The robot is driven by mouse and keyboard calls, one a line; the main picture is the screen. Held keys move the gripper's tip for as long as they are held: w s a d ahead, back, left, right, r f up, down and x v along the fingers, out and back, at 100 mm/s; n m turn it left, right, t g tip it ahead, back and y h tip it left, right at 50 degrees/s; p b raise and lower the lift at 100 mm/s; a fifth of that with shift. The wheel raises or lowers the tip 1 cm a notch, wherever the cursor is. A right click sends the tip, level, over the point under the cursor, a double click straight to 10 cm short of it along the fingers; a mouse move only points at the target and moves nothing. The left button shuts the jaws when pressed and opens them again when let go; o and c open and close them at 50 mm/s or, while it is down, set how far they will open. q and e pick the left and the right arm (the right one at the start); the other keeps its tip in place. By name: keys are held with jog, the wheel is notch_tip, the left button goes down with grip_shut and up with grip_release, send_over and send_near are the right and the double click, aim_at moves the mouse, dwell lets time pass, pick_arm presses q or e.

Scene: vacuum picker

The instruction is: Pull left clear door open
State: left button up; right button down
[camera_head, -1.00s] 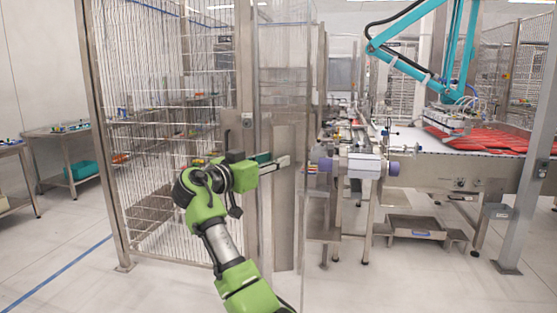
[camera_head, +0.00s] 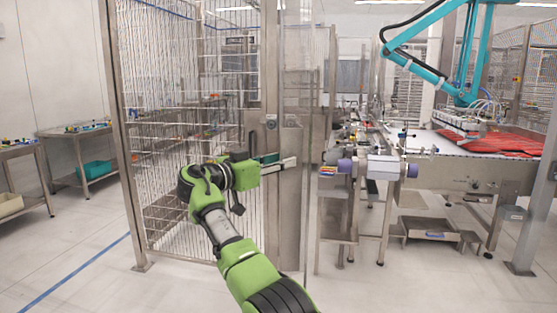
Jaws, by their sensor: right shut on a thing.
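The left clear door (camera_head: 298,70) is a tall transparent panel beside the steel post of the mesh cage, seen at a steep angle. A steel plate (camera_head: 290,225) shows on its lower part. My right gripper (camera_head: 289,162) reaches in at mid height on my green arm. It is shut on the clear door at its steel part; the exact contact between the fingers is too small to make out. My left gripper is not in view.
The mesh cage (camera_head: 190,130) stands to the left of the door. A conveyor (camera_head: 475,170) with red packs (camera_head: 510,143) and a teal picker robot (camera_head: 425,70) are at the right. Side tables (camera_head: 90,135) stand at the far left. The floor in front is mostly clear.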

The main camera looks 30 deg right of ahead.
jog(key=shift+w+d+r+t, duration=0.1)
jog(key=shift+w+r+t, duration=0.1)
jog(key=shift+r, duration=0.25)
jog(key=shift+w+d+r+t, duration=0.1)
jog(key=shift+w+r, duration=0.05)
jog(key=shift+r, duration=0.3)
jog(key=c, duration=1.5)
grip_release()
jog(key=shift+w, duration=0.1)
jog(key=shift+w+f, duration=0.4)
jog(key=shift+f, duration=0.35)
jog(key=v, duration=1.2)
jog(key=shift+s+r, duration=0.2)
jog(key=shift+r, duration=0.05)
